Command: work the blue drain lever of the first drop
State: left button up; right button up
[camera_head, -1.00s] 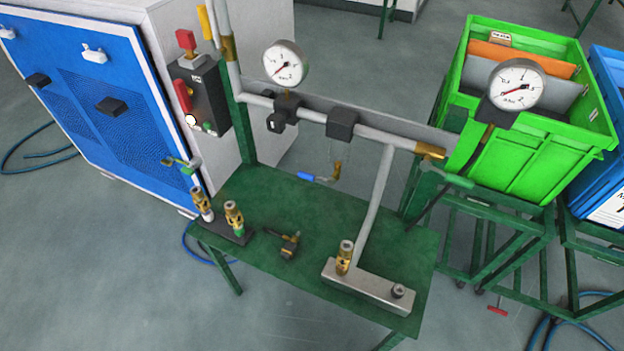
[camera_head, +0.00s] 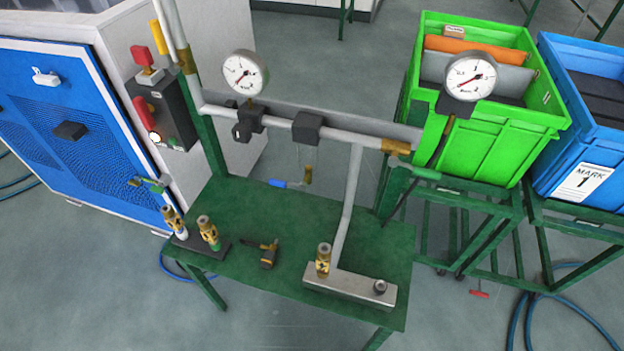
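The blue drain lever (camera_head: 278,184) sits on a small brass drain valve (camera_head: 307,176) below the grey pipe (camera_head: 345,136), behind the middle of the green table. The lever points left and lies about level. A thin line runs up from it towards the pipe. Neither of my grippers shows in the head view.
A blue-fronted machine (camera_head: 62,130) is at left, a green crate (camera_head: 497,150) and blue crate (camera_head: 558,160) at right.

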aim_at(286, 184)
jog(key=i+j+z, duration=0.1)
jog(key=j+z, duration=1.4)
